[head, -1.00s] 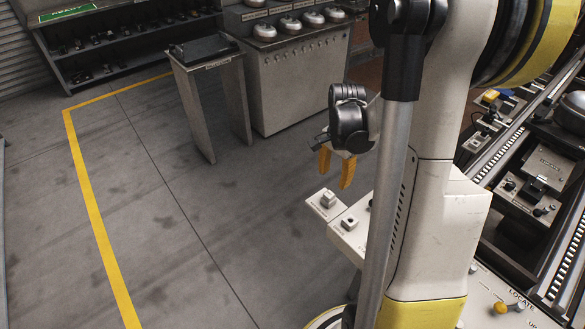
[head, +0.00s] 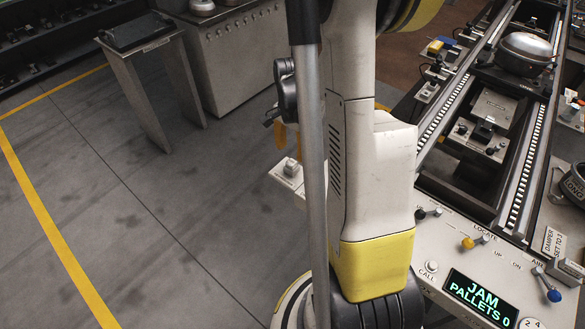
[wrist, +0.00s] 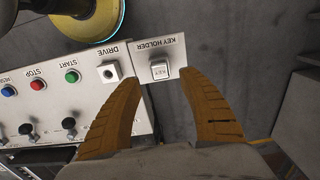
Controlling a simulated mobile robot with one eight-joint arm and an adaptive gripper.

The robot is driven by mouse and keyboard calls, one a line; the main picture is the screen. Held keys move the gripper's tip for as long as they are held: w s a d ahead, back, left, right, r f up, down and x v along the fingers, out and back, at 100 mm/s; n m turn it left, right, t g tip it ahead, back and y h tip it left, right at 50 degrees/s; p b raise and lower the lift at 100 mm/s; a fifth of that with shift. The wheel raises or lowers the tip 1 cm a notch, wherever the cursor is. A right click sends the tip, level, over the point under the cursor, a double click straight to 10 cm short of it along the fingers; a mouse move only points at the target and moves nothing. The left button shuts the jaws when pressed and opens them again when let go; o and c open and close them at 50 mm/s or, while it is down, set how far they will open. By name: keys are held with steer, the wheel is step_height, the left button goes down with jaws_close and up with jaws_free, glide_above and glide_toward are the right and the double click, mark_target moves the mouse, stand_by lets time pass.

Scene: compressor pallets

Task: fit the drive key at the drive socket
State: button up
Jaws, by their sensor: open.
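The drive key (wrist: 159,70), a pale square block marked KEY, sits in the key holder (wrist: 174,45) in the wrist view. In the head view the key (head: 291,169) stands on its plate at the panel's left end. The drive socket (wrist: 110,72), a dark round hole in a pale square, is left of the holder in the wrist view; my arm hides it in the head view. My gripper (wrist: 160,76) is open and empty, its orange fingers apart with the key between their tips in the picture. Whether they touch it is unclear. In the head view my arm partly hides it.
Green START (wrist: 72,76) and red STOP (wrist: 38,84) buttons and black knobs (wrist: 69,123) sit beside the socket. A display (head: 480,299) reads JAM, PALLETS 0. A conveyor (head: 525,165) runs at the right. A stand (head: 150,75) is at back left; floor between is clear.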

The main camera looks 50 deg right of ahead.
mark_target(292, 162)
step_height(292, 162, down, 6)
steer(key=b, duration=0.4)
steer(key=shift+r, duration=0.2)
steer(key=shift+c, duration=0.5)
stand_by(0.5)
jaws_close()
steer(key=shift+r, duration=0.1)
steer(key=shift+r+p, duration=2.1)
steer(key=shift+r, duration=0.9)
